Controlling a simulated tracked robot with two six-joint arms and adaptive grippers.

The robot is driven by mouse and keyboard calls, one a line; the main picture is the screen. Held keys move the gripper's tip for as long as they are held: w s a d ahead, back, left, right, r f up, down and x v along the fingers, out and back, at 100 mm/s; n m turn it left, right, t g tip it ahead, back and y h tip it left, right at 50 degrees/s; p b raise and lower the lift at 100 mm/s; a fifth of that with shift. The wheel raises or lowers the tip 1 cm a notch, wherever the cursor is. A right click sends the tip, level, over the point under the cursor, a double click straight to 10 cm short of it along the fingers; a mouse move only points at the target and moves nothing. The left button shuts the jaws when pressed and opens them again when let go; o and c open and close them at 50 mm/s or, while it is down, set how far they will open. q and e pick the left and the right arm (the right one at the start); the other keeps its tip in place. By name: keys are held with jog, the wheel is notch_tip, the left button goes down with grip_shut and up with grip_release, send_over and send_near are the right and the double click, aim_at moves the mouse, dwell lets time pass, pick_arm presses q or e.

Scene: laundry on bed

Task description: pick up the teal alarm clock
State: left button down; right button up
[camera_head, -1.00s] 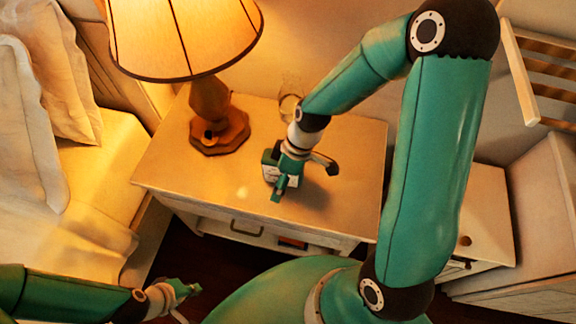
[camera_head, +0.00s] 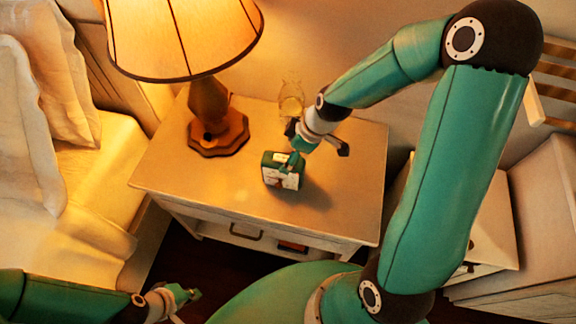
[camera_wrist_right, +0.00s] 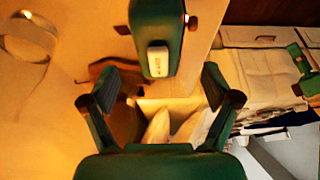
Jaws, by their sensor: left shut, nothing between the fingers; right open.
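The teal alarm clock (camera_head: 270,162) stands on the nightstand top with a whitish front. My right gripper (camera_head: 293,158) is open, just behind and above the clock. In the head view its finger overlaps the clock's top; contact cannot be told. In the right wrist view the clock (camera_wrist_right: 155,25) shows at the top middle, with a small white block on it. The two open fingers (camera_wrist_right: 166,98) are below it in that picture, with nothing between them. My left gripper (camera_head: 188,295) is shut and empty at the lower left, away from the nightstand.
The nightstand (camera_head: 345,195) is bare to the clock's right. A lit lamp (camera_head: 218,137) stands left of the clock, and a glass carafe (camera_head: 291,97) behind it, close to my right wrist. The bed (camera_head: 95,175) is on the left.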

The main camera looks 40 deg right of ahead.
aim_at(283, 157)
jog(key=shift+w+p+x, duration=0.1)
jog(key=shift+p+x, duration=0.1)
jog(key=shift+x, duration=1.45)
jog(key=shift+w+p+x, duration=0.15)
jog(key=shift+p+x, duration=0.05)
jog(key=shift+x, duration=1.45)
jog(key=shift+a+r, duration=0.1)
jog(key=c, duration=1.5)
grip_shut()
jog(key=shift+r, duration=0.15)
